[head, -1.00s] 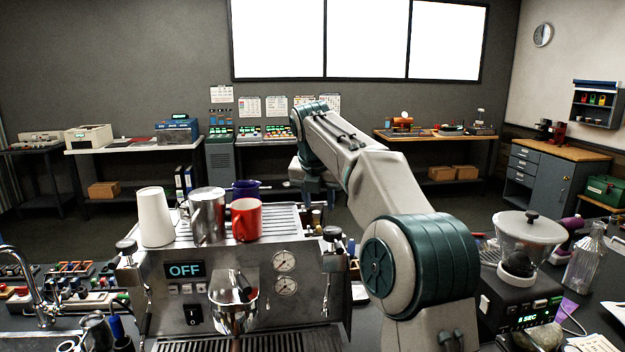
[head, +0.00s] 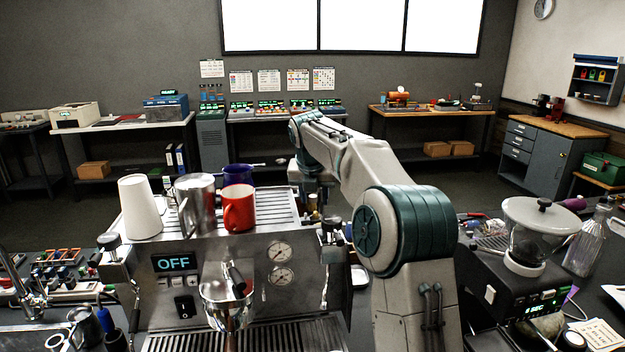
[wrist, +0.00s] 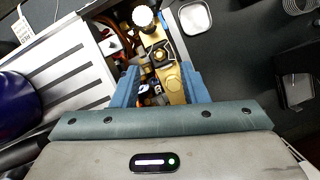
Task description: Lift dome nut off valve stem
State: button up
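My gripper (wrist: 160,76) is open in the wrist view, its two blue fingers apart and pointing down over the open bay at the espresso machine's side. Between and just beyond the fingertips are brass parts. A small brass rounded fitting (wrist: 160,54), which looks like the dome nut, sits in a dark surround on a brass plate (wrist: 173,86). The valve stem cannot be made out beneath it. Nothing is visibly held. In the head view, the espresso machine (head: 180,262) stands in front, and my arm reaches over its right rear; the fingertips are hard to make out there.
A white ridged knob (wrist: 143,17) stands close beyond the fingers. A small square dish (wrist: 195,18) lies on the dark bench. A paper-white cup (head: 140,208), steel pitcher (head: 195,205), red mug (head: 238,208) and blue mug (head: 237,175) crowd the machine's top.

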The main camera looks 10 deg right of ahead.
aim_at(315, 214)
jog(key=shift+p+x, duration=0.35)
jog(key=shift+x, duration=2.3)
jog(key=shift+r, duration=0.1)
grip_shut()
